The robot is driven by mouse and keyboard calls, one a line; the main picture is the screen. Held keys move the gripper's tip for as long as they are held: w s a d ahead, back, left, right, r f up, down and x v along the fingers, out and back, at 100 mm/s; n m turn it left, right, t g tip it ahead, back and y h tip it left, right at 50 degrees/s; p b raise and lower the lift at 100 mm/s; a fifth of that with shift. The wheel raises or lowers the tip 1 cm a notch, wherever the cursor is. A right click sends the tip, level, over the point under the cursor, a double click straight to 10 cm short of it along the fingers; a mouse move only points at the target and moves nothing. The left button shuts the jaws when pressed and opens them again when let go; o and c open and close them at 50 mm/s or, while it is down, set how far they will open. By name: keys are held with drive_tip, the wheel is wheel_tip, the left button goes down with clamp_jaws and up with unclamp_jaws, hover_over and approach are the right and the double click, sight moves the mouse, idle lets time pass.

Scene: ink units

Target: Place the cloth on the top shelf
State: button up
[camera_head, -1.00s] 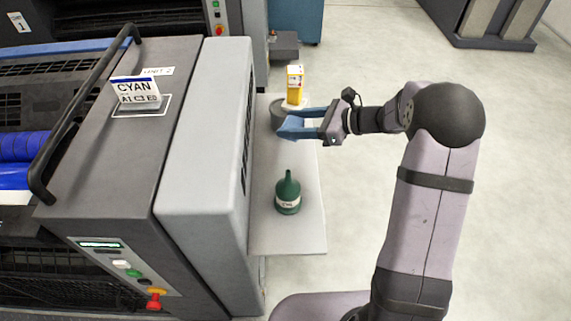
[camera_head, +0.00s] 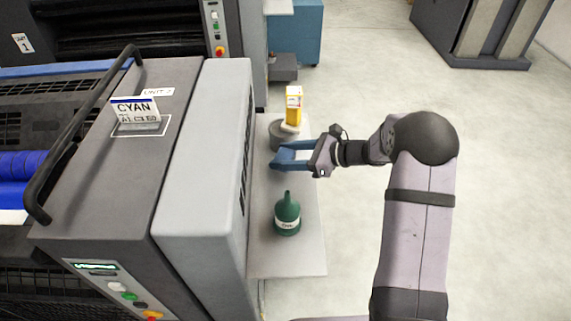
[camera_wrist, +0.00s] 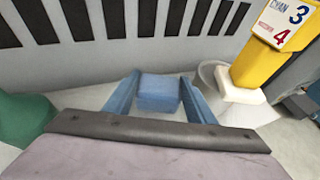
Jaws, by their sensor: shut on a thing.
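My gripper (camera_head: 282,156) is over the light grey shelf (camera_head: 290,258) on the side of the press. In the wrist view my gripper (camera_wrist: 158,98) is shut on a folded blue cloth (camera_wrist: 158,84), held between its two blue fingers. In the head view the cloth cannot be told apart from the fingers. I cannot tell whether the cloth touches the shelf surface. Only one shelf level shows here, so I cannot tell whether it is the top one.
A green bottle (camera_head: 287,216) stands on the shelf nearer the camera than my gripper. A grey round tub (camera_head: 278,138) and a yellow item (camera_head: 294,105) on a white base stand just beyond it. The vented grey press wall (camera_head: 205,150) borders the shelf. Open floor lies right.

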drive_tip(key=shift+f, duration=1.85)
drive_tip(key=shift+f, duration=0.1)
drive_tip(key=o, duration=1)
drive_tip(key=b+v, duration=0.1)
drive_tip(key=v, duration=1.1)
drive_tip(key=shift+s, duration=0.1)
